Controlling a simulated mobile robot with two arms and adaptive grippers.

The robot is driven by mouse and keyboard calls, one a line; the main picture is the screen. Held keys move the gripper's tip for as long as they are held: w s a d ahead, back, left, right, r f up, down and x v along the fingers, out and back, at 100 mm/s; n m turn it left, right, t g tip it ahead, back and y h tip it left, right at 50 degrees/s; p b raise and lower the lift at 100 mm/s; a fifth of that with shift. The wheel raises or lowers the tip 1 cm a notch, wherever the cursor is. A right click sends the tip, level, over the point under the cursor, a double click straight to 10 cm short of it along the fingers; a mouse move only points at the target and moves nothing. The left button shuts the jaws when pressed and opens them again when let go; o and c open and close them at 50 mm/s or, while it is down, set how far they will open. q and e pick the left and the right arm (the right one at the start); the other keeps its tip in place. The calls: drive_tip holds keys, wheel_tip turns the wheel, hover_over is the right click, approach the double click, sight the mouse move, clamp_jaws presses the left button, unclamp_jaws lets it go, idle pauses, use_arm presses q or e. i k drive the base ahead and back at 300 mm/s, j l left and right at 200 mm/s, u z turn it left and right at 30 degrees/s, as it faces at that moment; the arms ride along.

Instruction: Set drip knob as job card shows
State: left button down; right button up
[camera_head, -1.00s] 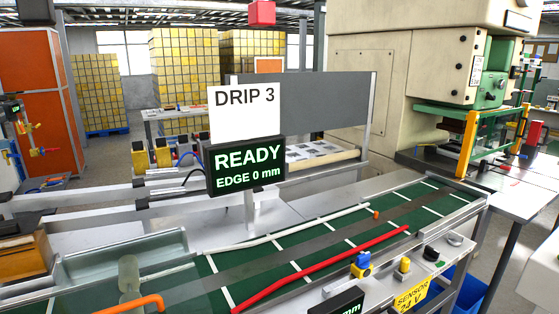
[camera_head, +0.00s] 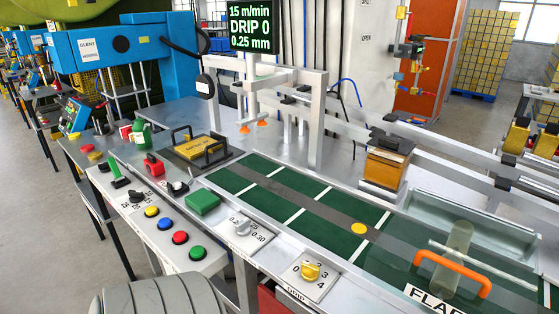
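The drip knob (camera_head: 310,271) is a yellow knob on a pale plate at the front edge of the line, with numbers around it and a partly cut-off DRIP label below. Its pointer direction is too small to read surely. The green-on-black display (camera_head: 251,26) at the top reads 15 m/min, DRIP 0, 0.25 mm. The white job card reading DRIP 3 showed one second ago and is out of view now. Neither of my grippers is in view.
A grey thickness knob (camera_head: 242,227) sits left of the drip knob. Several coloured push buttons (camera_head: 180,238) line the left panel. An orange handle (camera_head: 453,268) stands over the belt (camera_head: 318,226) at right. A grey ribbed rounded shape (camera_head: 160,298) fills the bottom left.

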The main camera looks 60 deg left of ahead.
sight(310, 273)
drive_tip(key=u, duration=1.55)
drive_tip(key=z, duration=1.75)
drive_tip(key=u, duration=1.75)
